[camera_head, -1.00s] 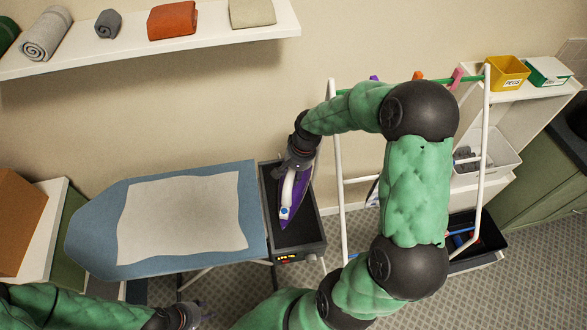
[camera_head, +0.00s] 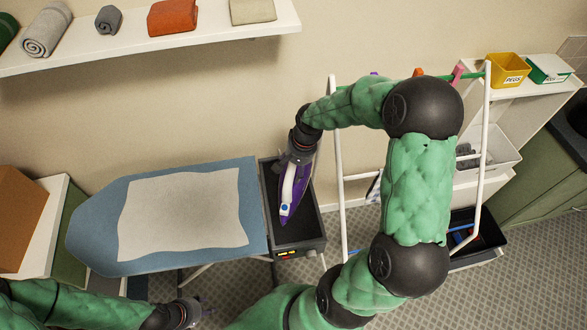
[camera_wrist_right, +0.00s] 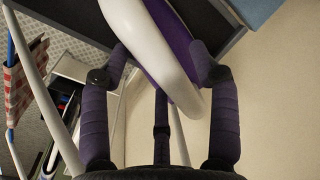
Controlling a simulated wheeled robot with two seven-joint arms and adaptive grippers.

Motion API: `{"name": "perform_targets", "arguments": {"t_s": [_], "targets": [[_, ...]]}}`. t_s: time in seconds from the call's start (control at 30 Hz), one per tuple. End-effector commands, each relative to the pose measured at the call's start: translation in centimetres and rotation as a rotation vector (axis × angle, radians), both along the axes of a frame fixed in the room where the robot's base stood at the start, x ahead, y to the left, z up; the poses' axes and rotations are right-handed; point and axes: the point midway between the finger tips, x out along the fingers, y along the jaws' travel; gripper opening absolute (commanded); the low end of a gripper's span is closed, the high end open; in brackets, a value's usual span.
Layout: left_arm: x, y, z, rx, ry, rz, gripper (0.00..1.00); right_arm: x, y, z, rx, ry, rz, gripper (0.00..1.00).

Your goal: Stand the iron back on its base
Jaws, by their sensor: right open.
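The iron (camera_head: 287,196), purple with a white handle, is at the black base tray (camera_head: 305,226) at the right end of the ironing board. My right gripper (camera_head: 299,151) is at the iron's upper end. In the right wrist view, the open fingers of the right gripper (camera_wrist_right: 160,70) stand on either side of the iron's white handle (camera_wrist_right: 150,50). I cannot tell whether they touch it. The iron's far end is out of that view. My left gripper (camera_head: 198,310) is low at the left front, away from the iron; its fingers are too small to read.
The blue ironing board (camera_head: 90,225) carries a pale cloth (camera_head: 180,215). A white drying rack (camera_head: 337,180) stands just right of the base. A wall shelf (camera_head: 200,38) holds rolled and folded towels. Shelves with peg boxes (camera_head: 507,70) are at the right.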

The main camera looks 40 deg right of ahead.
Motion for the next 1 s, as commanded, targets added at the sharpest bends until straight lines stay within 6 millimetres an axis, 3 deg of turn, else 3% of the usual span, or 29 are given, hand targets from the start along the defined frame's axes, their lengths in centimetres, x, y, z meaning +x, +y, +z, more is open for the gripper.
{"name": "perform_targets", "arguments": {"t_s": [0.3,0.5,0.7,1.0], "targets": [[0.0,0.0,1.0,0.000,0.000,0.000,0.40,-0.8,-0.8,6.3,-0.002,-0.005,-0.001,0.62],[0.0,0.0,1.3,0.000,0.000,0.000,0.40,-1.4,-1.2,9.4,-0.002,-0.003,0.000,0.62],[0.0,0.0,1.5,0.000,0.000,0.000,0.40,-1.6,-1.3,10.8,0.000,-0.001,0.000,0.62],[0.0,0.0,1.5,0.000,0.000,0.000,0.40,-1.7,-1.3,10.9,0.001,-0.001,0.000,0.62]]}}
